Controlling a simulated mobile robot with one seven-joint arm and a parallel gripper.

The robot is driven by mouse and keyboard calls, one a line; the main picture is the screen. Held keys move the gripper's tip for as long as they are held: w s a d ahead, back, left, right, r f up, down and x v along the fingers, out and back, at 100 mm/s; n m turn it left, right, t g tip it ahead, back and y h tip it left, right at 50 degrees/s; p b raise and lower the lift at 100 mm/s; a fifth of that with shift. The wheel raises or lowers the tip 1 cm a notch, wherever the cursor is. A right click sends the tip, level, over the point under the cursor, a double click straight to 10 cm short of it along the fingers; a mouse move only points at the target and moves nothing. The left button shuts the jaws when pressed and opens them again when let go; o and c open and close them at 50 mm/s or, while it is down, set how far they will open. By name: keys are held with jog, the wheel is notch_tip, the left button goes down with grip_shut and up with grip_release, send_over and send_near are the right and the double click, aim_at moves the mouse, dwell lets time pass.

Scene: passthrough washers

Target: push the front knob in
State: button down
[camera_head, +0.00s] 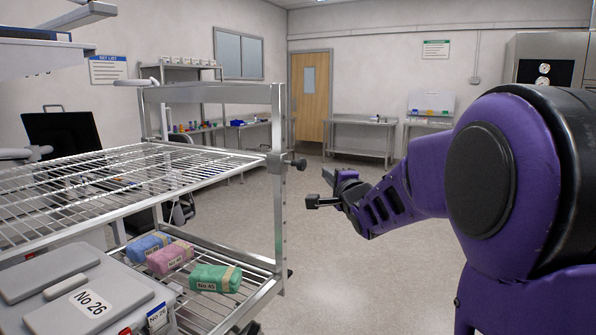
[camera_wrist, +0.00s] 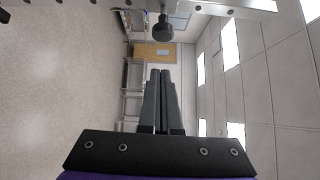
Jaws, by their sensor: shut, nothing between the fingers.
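A dark round front knob (camera_head: 298,164) sticks out on a short stem from the right side of the metal rack's front post (camera_head: 277,180). It also shows in the wrist view (camera_wrist: 162,28), near the top edge, beyond the fingertips. My gripper (camera_head: 328,177) is just right of the knob in the head view, a little lower and apart from it. In the wrist view my gripper's two fingers (camera_wrist: 160,75) are together and empty, with a gap between their tips and the knob.
The rack's wire shelf (camera_head: 120,180) extends left of the post. Blue, pink and green wrapped packs (camera_head: 215,278) lie on the lower shelf. A grey case (camera_head: 75,290) stands at lower left. Open floor (camera_head: 350,270) lies right of the rack, partly behind my arm.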

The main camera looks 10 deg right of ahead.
aim_at(299, 167)
jog(key=w+a, duration=0.3)
jog(key=w, duration=0.2)
jog(key=shift+a+r, duration=0.15)
jog(key=shift+a, duration=0.1)
jog(key=shift+w+a+b, duration=0.65)
jog(key=shift+w+a, duration=0.15)
jog(key=shift+a, duration=0.35)
